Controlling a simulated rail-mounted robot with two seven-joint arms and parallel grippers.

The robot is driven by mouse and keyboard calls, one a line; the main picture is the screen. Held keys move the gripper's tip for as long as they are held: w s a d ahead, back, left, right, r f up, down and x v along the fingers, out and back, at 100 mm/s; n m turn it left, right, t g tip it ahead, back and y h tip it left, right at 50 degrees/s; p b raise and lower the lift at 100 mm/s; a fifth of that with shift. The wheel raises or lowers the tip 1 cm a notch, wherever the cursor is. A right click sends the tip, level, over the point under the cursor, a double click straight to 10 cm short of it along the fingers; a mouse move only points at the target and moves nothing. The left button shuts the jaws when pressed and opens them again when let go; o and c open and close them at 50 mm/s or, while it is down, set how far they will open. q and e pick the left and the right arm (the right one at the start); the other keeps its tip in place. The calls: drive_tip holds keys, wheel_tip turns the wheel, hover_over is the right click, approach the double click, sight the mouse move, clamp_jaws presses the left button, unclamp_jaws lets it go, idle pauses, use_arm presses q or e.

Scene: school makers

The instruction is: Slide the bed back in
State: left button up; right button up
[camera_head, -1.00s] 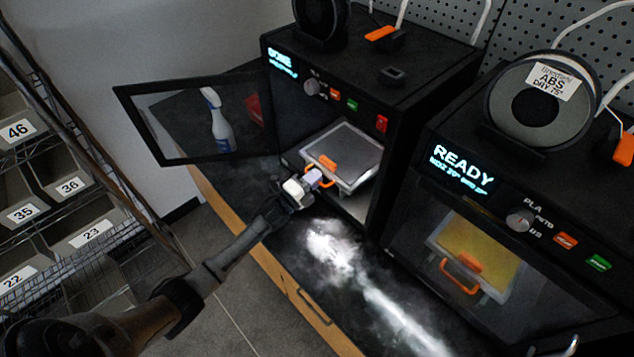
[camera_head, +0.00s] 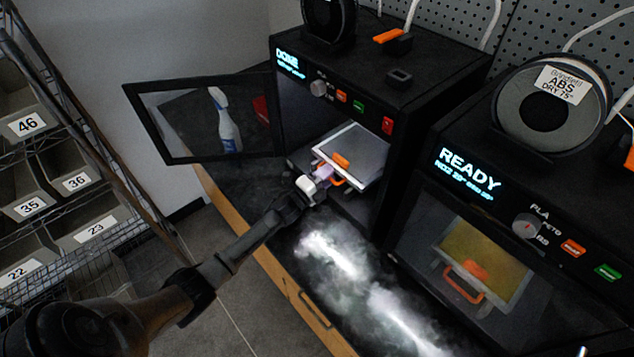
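The bed (camera_head: 362,152) is a grey plate with a pale rim and an orange front handle (camera_head: 331,176). It sits inside the left printer (camera_head: 400,90), whose screen reads DONE, and its front edge is near the opening. The printer's framed door (camera_head: 205,160) is swung open to the left. My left gripper (camera_head: 322,172) is at the handle, at the bed's front left. Its fingers overlap the handle, so I cannot tell whether they are shut on it. My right gripper is not in view.
A second printer (camera_head: 520,225) reading READY stands at the right, its door closed over a yellow bed (camera_head: 480,250). A spray bottle (camera_head: 224,122) shows behind the open door. A bin rack (camera_head: 60,190) stands at the left. The dark bench top (camera_head: 290,265) in front shows bright glare.

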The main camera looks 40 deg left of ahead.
use_arm(q)
drive_tip(key=s, duration=0.4)
drive_tip(key=s+f+p, duration=0.1)
drive_tip(key=s, duration=0.4)
drive_tip(key=s+f, duration=0.1)
drive_tip(key=s, duration=0.3)
drive_tip(key=shift+s+a+f, duration=0.2)
drive_tip(key=shift+a+f, duration=0.05)
drive_tip(key=shift+a, duration=0.15)
drive_tip(key=shift+r, duration=0.15)
drive_tip(key=s+d+r+n+g+p, duration=0.5)
drive_tip(key=s+d+r+p, duration=0.2)
drive_tip(key=r+p, duration=0.3)
drive_tip(key=s+d+r+n+g+p, duration=0.6)
drive_tip(key=s+r+p, duration=0.4)
drive_tip(key=p, duration=0.3)
drive_tip(key=s+d+r+n+g+y+p, duration=0.1)
drive_tip(key=s+d+r+n+g+p, duration=0.4)
drive_tip(key=r+p, duration=0.7)
drive_tip(key=s+d, duration=0.2)
drive_tip(key=s, duration=0.1)
drive_tip(key=shift+s+d+r+n, duration=0.15)
drive_tip(key=shift+s+d+n, duration=0.2)
drive_tip(key=shift+s+n, duration=0.05)
